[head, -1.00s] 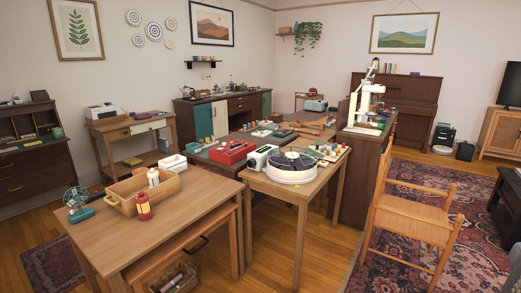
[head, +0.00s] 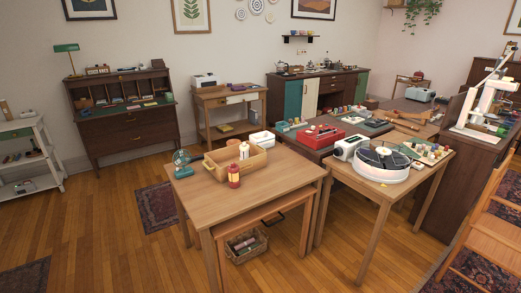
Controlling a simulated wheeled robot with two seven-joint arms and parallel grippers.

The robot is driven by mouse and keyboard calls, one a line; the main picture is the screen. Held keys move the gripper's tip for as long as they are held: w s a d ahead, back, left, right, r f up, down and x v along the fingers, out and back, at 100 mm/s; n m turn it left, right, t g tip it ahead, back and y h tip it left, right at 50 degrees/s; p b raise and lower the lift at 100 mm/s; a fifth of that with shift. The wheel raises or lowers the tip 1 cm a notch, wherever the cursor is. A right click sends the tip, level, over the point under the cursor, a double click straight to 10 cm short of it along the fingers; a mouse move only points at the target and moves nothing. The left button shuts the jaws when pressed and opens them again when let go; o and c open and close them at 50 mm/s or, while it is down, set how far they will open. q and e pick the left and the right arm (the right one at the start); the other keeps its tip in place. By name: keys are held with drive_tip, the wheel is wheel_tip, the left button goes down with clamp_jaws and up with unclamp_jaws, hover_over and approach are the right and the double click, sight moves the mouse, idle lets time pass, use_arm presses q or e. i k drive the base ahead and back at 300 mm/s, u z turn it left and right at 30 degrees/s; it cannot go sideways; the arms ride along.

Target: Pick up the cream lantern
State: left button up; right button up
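A small cream upright thing (head: 244,151), which looks like the cream lantern, stands in or just behind the open wooden crate (head: 254,163) on the near wooden table (head: 268,188). Its lower part is hidden by the crate wall, and it is too small to see its details. A red lantern (head: 234,176) stands on the table in front of the crate. Neither of my grippers is in view.
A teal fan (head: 182,164) stands at the table's left corner. A white box (head: 261,139) sits behind the crate. Wooden floor (head: 110,235) is open at left.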

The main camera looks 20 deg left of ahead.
sight(244, 151)
drive_tip(key=z, duration=0.5)
drive_tip(key=i, duration=1.6)
drive_tip(key=u, duration=0.75)
drive_tip(key=i, duration=0.55)
drive_tip(key=u, duration=0.35)
